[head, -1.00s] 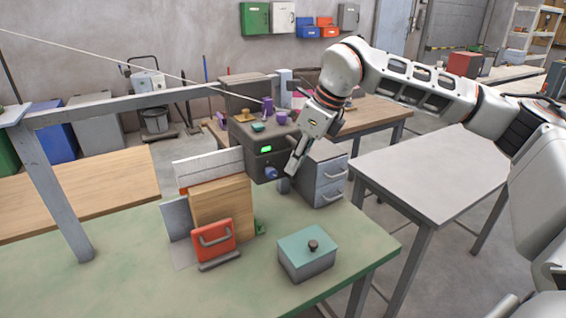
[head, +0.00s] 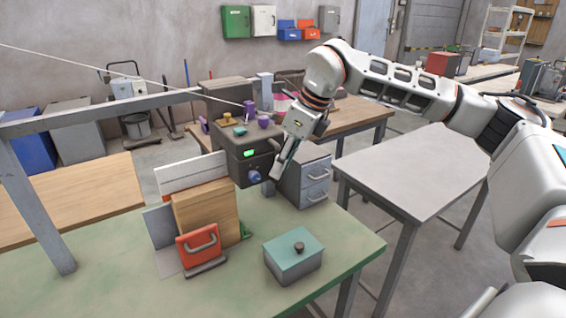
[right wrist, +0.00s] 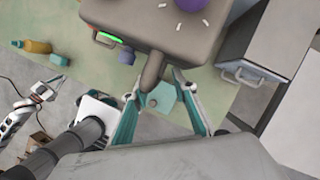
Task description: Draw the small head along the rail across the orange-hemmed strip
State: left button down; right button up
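A dark grey machine (head: 238,170) with a lit green display (head: 248,153) and a blue-purple knob (head: 254,176) stands at the back of the green table. In the right wrist view a blunt grey-brown bar (right wrist: 153,69) juts from the machine; I cannot tell whether it is the small head. My right gripper (head: 276,174) is beside the machine's front right. In its wrist view its teal fingers (right wrist: 159,86) stand apart near the bar's end, with no clear grip. What looks like my left gripper (right wrist: 50,86) is small at the left. I cannot make out the rail or orange-hemmed strip.
A teal-lidded box (head: 292,258) stands near the table's front right. A red block with a handle (head: 198,247) and wooden boards (head: 207,208) stand left of it. A grey drawer unit (head: 312,182) is close right of my right gripper. The grey side table (head: 410,170) is bare.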

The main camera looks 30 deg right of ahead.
jog(key=v, duration=1.2)
dwell(0.4)
